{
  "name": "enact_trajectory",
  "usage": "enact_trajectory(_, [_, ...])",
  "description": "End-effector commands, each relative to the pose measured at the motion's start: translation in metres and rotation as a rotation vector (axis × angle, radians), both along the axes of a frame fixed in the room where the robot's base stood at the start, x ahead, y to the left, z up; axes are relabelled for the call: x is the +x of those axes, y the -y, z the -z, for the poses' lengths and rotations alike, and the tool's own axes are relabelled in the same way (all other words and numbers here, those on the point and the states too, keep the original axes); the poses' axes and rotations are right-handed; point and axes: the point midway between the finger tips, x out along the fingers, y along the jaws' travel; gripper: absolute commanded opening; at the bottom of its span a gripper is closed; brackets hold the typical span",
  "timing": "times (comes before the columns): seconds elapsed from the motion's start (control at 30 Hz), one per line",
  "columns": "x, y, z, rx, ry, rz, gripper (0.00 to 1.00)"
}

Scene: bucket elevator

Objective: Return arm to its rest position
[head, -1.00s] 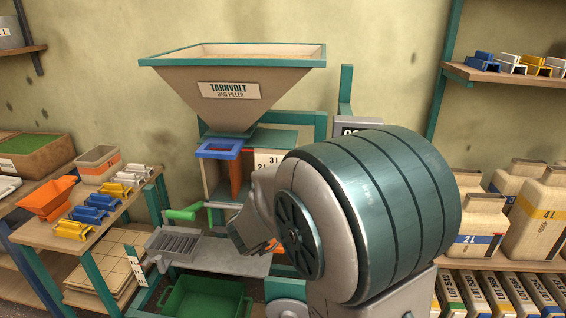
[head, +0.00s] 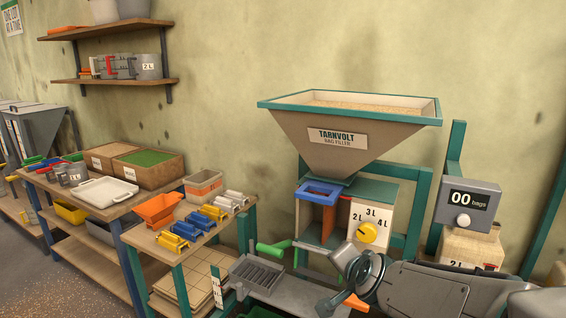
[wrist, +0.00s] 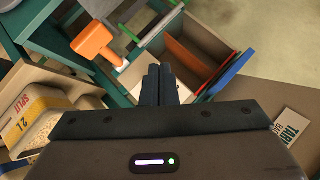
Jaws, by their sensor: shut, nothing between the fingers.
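My gripper (wrist: 160,72) shows in the wrist view with its two dark fingers together and nothing between them. It points toward the bag filler, whose open chute box (wrist: 195,50) lies beyond the fingertips. In the head view, my arm (head: 425,290) stretches in from the lower right, in front of the bag filler (head: 345,145). The fingers are hard to make out in that view.
An orange handle (wrist: 95,42) stands close to the fingers in the wrist view, beside a 2 L split bag (wrist: 42,108). The head view shows a bag counter (head: 468,205) reading 00 and a side table (head: 170,250) with coloured clips.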

Motion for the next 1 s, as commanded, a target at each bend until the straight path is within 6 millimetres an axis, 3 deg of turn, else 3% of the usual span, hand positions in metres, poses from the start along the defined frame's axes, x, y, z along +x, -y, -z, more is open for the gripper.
enact_trajectory(0.2, [-0.074,-0.011,0.026,-0.254,-0.257,-0.350,0.00])
enact_trajectory(0.4, [-0.141,0.004,0.045,-0.463,-0.496,-0.582,0.00])
enact_trajectory(0.5, [-0.164,0.013,0.048,-0.526,-0.581,-0.646,0.00])
enact_trajectory(0.67, [-0.179,0.020,0.051,-0.568,-0.642,-0.688,0.00])
enact_trajectory(1.0, [-0.180,0.020,0.051,-0.568,-0.646,-0.690,0.00])
